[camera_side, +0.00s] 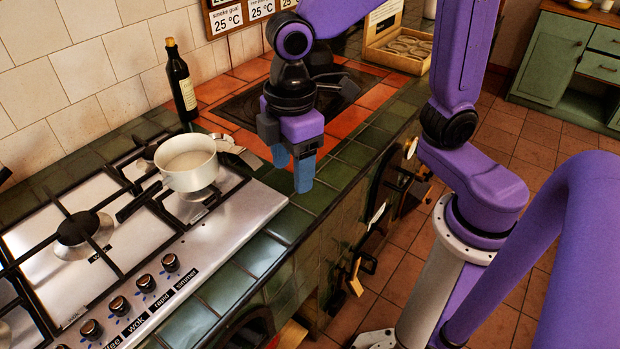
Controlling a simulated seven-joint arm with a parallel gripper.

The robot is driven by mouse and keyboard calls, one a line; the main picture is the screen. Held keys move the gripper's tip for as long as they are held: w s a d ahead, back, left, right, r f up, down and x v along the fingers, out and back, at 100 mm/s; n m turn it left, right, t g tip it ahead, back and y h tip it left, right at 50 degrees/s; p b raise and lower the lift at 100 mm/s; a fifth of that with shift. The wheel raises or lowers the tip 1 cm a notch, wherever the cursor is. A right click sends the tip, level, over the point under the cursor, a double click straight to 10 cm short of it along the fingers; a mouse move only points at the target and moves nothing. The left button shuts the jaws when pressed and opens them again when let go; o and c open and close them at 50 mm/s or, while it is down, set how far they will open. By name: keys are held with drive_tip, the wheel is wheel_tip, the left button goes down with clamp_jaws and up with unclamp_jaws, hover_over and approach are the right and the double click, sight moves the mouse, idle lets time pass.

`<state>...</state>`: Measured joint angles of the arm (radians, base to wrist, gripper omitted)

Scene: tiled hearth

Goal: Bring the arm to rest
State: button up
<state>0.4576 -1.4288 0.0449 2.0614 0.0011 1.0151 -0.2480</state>
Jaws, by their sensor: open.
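My gripper (292,172) hangs pointing down over the green-tiled edge of the hearth, right of the stove. Its blue fingers are apart and nothing shows between them. It is clear of the white pot and the bottle. My purple arm reaches in from the right side of the picture. Whether the fingertips touch the tiles cannot be told from this view.
A white pot (186,164) stands on a burner of the steel stove (225,207). A dark bottle (181,85) stands by the wall. A dark plate (250,103) lies in the red tiles behind my gripper. A wooden box (385,60) sits at the back. Green tiles (352,152) right of my gripper are clear.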

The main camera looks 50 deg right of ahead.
drive_tip(key=s+d+f+m, duration=0.1)
drive_tip(key=s+d+f, duration=0.1)
drive_tip(key=s+d, duration=1)
drive_tip(key=shift+d+f, duration=0.3)
idle(1.7)
clamp_jaws()
idle(1.6)
